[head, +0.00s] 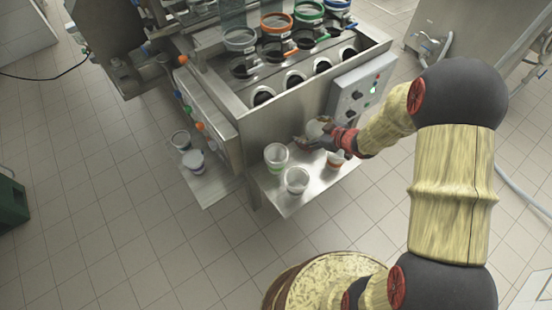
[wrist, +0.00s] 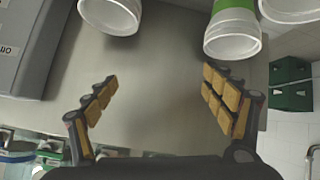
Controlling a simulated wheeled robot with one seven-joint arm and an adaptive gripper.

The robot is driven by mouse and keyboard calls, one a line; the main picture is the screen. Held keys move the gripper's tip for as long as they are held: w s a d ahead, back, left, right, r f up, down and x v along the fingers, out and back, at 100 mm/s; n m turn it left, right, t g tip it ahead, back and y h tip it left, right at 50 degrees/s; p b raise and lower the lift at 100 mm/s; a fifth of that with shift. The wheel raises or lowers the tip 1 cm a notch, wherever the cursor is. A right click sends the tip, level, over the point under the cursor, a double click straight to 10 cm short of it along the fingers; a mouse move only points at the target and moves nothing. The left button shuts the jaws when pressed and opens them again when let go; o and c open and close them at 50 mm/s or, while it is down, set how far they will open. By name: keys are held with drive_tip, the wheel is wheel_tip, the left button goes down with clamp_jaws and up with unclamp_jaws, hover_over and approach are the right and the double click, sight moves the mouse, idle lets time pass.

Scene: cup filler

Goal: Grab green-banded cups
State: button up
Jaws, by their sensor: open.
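A white cup with a green band (head: 276,157) stands on the machine's front metal shelf in the head view. A green-banded cup (wrist: 233,28) also shows at the upper right in the wrist view, beyond the right finger. A white cup (wrist: 110,14) shows at the upper left there.
The control box (head: 362,89) is close above my wrist. A left side shelf (head: 208,184) holds more cups. Bare shelf (wrist: 160,65) lies between my fingers.

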sight(278, 154)
drive_tip(key=shift+o, duration=0.6)
drive_tip(key=s+a+f+g+y, duration=0.1)
drive_tip(key=s+a+f+y, duration=0.1)
drive_tip(key=s+a+f, duration=0.1)
drive_tip(key=s+a+f+n+y, duration=0.1)
drive_tip(key=s+a+f+y, duration=0.1)
drive_tip(key=s+a+f, duration=0.1)
drive_tip(key=shift+s+a+f+g, duration=0.2)
drive_tip(key=shift+s+f+g, duration=0.1)
drive_tip(key=shift+f+g, duration=0.15)
drive_tip(key=shift+a+f, duration=0.3)
drive_tip(key=b+x, duration=0.1)
drive_tip(key=x, duration=0.1)
drive_tip(key=b+x, duration=0.1)
drive_tip(key=x, duration=0.1)
drive_tip(key=b+x, duration=0.1)
drive_tip(key=x, duration=0.2)
drive_tip(key=shift+w+r, duration=0.15)
drive_tip(key=shift+r, duration=0.15)
drive_tip(key=shift+c, duration=1)
drive_tip(key=c, duration=0.9)
